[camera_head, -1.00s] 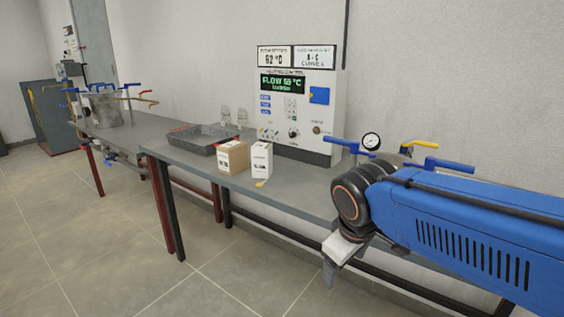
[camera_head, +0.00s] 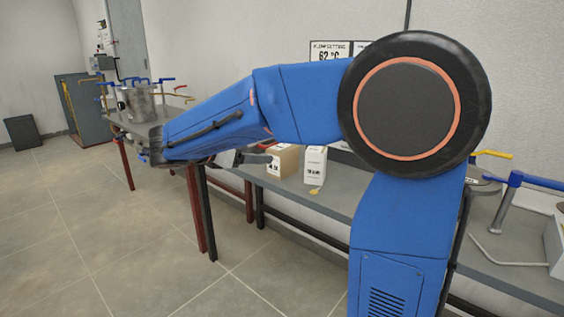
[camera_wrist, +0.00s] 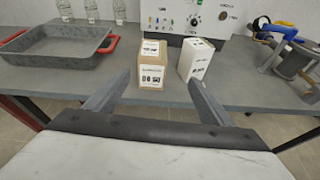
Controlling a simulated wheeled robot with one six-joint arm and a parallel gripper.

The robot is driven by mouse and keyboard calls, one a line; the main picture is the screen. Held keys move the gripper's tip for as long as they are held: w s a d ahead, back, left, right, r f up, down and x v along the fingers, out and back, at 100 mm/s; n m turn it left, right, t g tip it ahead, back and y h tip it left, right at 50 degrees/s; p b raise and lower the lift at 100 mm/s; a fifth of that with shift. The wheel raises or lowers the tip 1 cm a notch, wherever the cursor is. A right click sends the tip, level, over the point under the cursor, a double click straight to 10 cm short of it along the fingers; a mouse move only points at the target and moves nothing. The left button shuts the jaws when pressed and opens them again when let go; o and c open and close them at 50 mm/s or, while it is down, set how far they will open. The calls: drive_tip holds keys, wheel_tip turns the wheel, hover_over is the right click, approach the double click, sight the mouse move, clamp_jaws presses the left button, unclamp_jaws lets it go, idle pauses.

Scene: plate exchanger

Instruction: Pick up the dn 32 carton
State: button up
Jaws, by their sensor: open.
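Two small cartons stand upright side by side on the grey bench. The brown carton (camera_head: 282,161) has a white label with dark print; it also shows in the wrist view (camera_wrist: 152,66). The white carton (camera_head: 315,165) stands to its right and also shows in the wrist view (camera_wrist: 197,60). The print is too small to tell which one is marked DN 32. My gripper (camera_wrist: 160,78) is open and empty, in front of the cartons. In the wrist view the brown carton appears between the fingers and the white one behind the right fingertip. My arm partly hides the bench in the head view.
A grey tray (camera_wrist: 60,46) with red handles lies left of the cartons. The control panel (camera_wrist: 205,17) stands behind them. Blue-handled valves and pipework (camera_wrist: 290,45) are to the right.

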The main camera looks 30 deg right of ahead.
sight(283, 150)
drive_tip(key=shift+n+h, duration=0.3)
drive_tip(key=shift+n, duration=0.1)
drive_tip(key=x, duration=0.5)
drive_tip(key=w+x, duration=0.1)
drive_tip(key=x, duration=0.5)
drive_tip(key=w+x, duration=0.1)
drive_tip(key=x, duration=0.4)
drive_tip(key=shift+w+d+r, duration=0.1)
drive_tip(key=shift+w+r, duration=0.05)
drive_tip(key=c, duration=1.2)
